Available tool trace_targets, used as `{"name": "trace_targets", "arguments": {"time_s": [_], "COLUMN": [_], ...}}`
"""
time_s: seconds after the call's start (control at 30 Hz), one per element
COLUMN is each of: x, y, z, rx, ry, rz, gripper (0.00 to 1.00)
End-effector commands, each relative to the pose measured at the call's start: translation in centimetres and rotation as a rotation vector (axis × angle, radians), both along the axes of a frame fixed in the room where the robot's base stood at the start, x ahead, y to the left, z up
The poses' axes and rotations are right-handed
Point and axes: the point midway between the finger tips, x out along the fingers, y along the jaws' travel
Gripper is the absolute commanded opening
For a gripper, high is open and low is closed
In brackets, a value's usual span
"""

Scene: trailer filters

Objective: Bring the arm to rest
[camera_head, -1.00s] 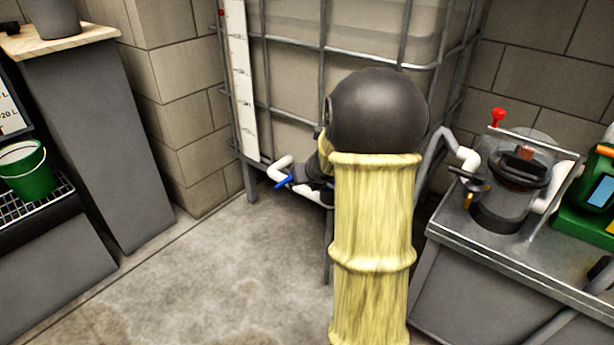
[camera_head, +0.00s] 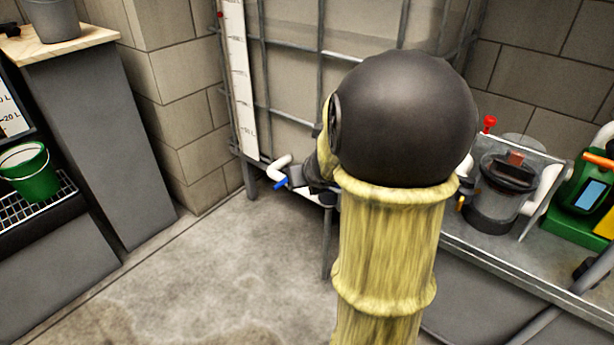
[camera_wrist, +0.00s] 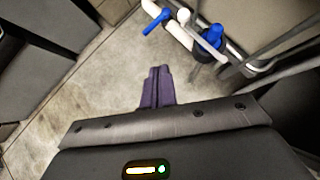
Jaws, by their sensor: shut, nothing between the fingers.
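My arm, in a yellow sleeve with a large black rounded joint, rises through the middle of the head view and hides my gripper there. In the wrist view my gripper (camera_wrist: 157,88) shows as two dark purple fingers, side by side and shut, with nothing between them. They hang above the bare concrete floor (camera_wrist: 95,85). The white pipe (camera_wrist: 176,27) with blue valve handles is beyond the fingertips, apart from them in the picture.
The caged tank (camera_head: 345,45) stands behind my arm, its blue-handled outlet (camera_head: 281,183) low at the front. A metal bench (camera_head: 520,262) with a filter pot (camera_head: 497,200) and green device (camera_head: 582,195) is right. A green bucket (camera_head: 30,172) stands left. Floor at centre left is clear.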

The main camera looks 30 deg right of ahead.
Motion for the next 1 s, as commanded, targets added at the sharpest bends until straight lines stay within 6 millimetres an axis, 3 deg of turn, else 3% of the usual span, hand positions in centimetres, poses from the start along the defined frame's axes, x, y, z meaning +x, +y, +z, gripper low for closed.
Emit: {"name": "trace_targets", "arguments": {"time_s": [0.27, 0.47, 0.77, 1.0], "x": [-0.2, -0.3, -2.6, -6.0], "y": [-0.5, 2.0, 9.1, 13.5], "z": [0.0, 0.8, 2.2, 3.0], "rx": [-0.003, -0.11, -0.525, -0.867], "ry": [0.001, 0.043, 0.171, 0.229], "rz": [-0.006, 0.176, 0.884, 1.488], "gripper": [0.0, 0.0, 0.0, 0.0]}}
